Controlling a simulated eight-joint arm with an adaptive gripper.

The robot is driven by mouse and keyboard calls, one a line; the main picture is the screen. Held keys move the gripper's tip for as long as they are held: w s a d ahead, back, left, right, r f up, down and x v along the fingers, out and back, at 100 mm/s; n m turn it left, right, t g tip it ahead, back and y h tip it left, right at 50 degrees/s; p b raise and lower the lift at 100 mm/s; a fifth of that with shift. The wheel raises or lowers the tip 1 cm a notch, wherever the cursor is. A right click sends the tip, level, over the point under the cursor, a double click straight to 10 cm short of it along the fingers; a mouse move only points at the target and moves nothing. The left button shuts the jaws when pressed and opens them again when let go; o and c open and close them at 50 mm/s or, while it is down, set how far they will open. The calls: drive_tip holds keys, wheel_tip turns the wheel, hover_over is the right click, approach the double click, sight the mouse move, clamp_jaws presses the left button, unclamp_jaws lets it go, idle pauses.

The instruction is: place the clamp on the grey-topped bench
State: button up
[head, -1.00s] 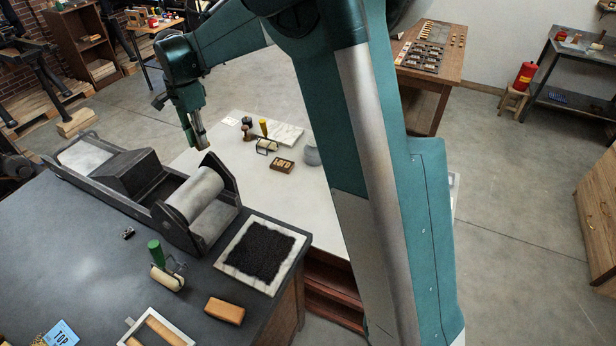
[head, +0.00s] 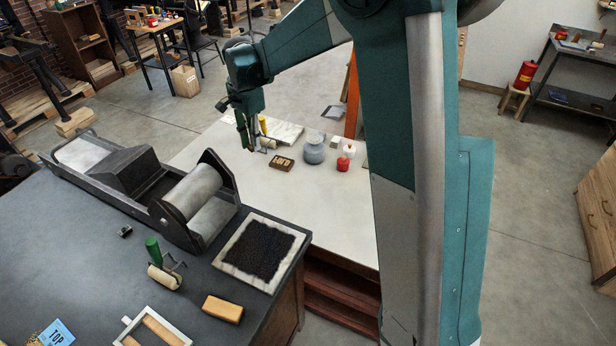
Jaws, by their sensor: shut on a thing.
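My gripper (head: 246,146) hangs in the left middle of the head view, in front of the pale table. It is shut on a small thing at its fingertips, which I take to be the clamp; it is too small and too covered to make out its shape. The bench with the dark grey top (head: 85,245) fills the lower left. My gripper is beyond and to the right of this bench, apart from it. I cannot tell how high it is above the pale table.
The grey bench bears a roller press (head: 190,195), an inked slab (head: 260,252), a green-handled roller (head: 160,265), a wooden block (head: 222,309) and a small dark piece (head: 124,231). The pale table (head: 310,205) bears a type block (head: 281,163), a grey jar (head: 313,150) and a red bottle (head: 344,160).

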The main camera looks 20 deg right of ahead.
drive_tip(key=s+d+f+n+b, duration=0.1)
drive_tip(key=s+d+f, duration=0.2)
drive_tip(key=d, duration=0.3)
drive_tip(key=s+d+f+b, duration=0.1)
drive_tip(key=s+d+f, duration=0.15)
drive_tip(key=d, duration=0.35)
drive_tip(key=n+b, duration=0.3)
drive_tip(key=b, duration=0.3)
hover_over(376, 239)
wheel_tip(376, 239, down, 14)
drive_tip(key=shift+f, duration=0.25)
drive_tip(key=shift+f+b, duration=0.5)
drive_tip(key=shift+f, duration=2.45)
drive_tip(key=shift+f+b, duration=0.45)
drive_tip(key=shift+f, duration=1.6)
drive_tip(key=shift+f, duration=0.15)
drive_tip(key=o, duration=0.9)
